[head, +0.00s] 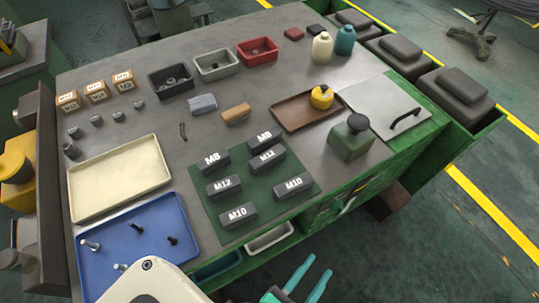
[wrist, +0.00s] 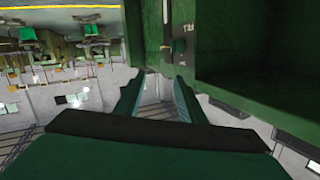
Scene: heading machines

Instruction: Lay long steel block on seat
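My gripper (head: 305,277) shows at the bottom of the head view, in front of the bench's near edge. Its two teal fingers are apart with nothing between them; they also show apart in the wrist view (wrist: 157,88). Several dark blocks with white M-size labels, such as an M10 block (head: 238,215), lie on a green mat (head: 258,200). A grey-blue oblong piece (head: 203,103) lies behind them beside a brown one (head: 236,113). I cannot tell which is the long steel block. No thing is clearly identifiable as the seat.
A blue tray (head: 115,240) with bolts and a cream tray (head: 120,180) are at left. Bins, including a red bin (head: 258,50), stand behind. A brown tray (head: 295,112) and a grey lidded panel (head: 385,105) are at right. In the wrist view a green cabinet wall (wrist: 240,105) is close on the right.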

